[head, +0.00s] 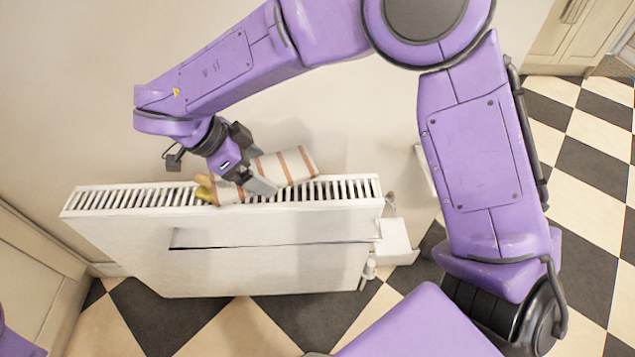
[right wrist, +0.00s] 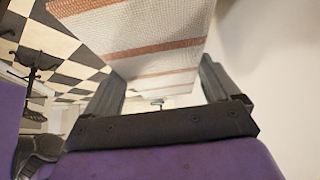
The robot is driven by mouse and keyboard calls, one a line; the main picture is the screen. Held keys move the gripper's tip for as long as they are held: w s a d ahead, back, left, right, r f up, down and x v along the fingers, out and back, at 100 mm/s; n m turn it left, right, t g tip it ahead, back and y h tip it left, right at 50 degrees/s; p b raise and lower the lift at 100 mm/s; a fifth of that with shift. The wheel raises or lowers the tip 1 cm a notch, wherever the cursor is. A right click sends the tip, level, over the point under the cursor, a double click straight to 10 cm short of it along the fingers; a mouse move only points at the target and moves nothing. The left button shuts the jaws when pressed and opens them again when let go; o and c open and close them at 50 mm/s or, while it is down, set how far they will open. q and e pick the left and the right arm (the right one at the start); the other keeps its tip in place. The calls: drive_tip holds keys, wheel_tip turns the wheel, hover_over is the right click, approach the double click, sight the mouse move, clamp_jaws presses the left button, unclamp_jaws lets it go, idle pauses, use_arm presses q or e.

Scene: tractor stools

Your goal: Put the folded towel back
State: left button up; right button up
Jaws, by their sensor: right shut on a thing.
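The folded towel (head: 285,168) is off-white with brown-orange stripes. It is at the top of a white radiator (head: 250,222), by the wall. My right gripper (head: 252,170) is shut on the towel from the left side. The right wrist view shows the striped cloth (right wrist: 158,45) between the two fingers. The exact contact with the radiator's top grille is hard to tell. My left gripper is not in view.
A thin rail (head: 270,245) runs across the radiator's front. A valve (head: 369,268) is at its right end. The checkered floor is clear in front.

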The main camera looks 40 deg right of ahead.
sight(287, 159)
drive_tip(key=s+m+g, duration=0.1)
drive_tip(key=s+a+m+b, duration=0.1)
drive_tip(key=m, duration=0.1)
drive_tip(key=shift+g+y, duration=0.3)
drive_tip(key=shift+g, duration=0.1)
drive_tip(key=shift+m, duration=0.4)
drive_tip(key=d+f, duration=0.1)
drive_tip(key=d, duration=0.2)
drive_tip(key=d+f, duration=0.1)
drive_tip(key=d, duration=0.1)
drive_tip(key=w+d+f, duration=0.1)
drive_tip(key=d, duration=0.2)
drive_tip(key=shift+d+f+p, duration=0.2)
drive_tip(key=shift+d+p, duration=0.1)
drive_tip(key=shift+p, duration=0.05)
drive_tip(key=d+f, duration=0.1)
drive_tip(key=f, duration=0.1)
drive_tip(key=d+f, duration=0.2)
drive_tip(key=w+d+f, duration=0.1)
drive_tip(key=d+f, duration=0.1)
drive_tip(key=shift+f, duration=0.3)
drive_tip(key=shift+a+f, duration=0.15)
drive_tip(key=shift+f, duration=1.1)
drive_tip(key=shift+s+f, duration=0.1)
drive_tip(key=o, duration=0.8)
drive_tip(key=v, duration=1.2)
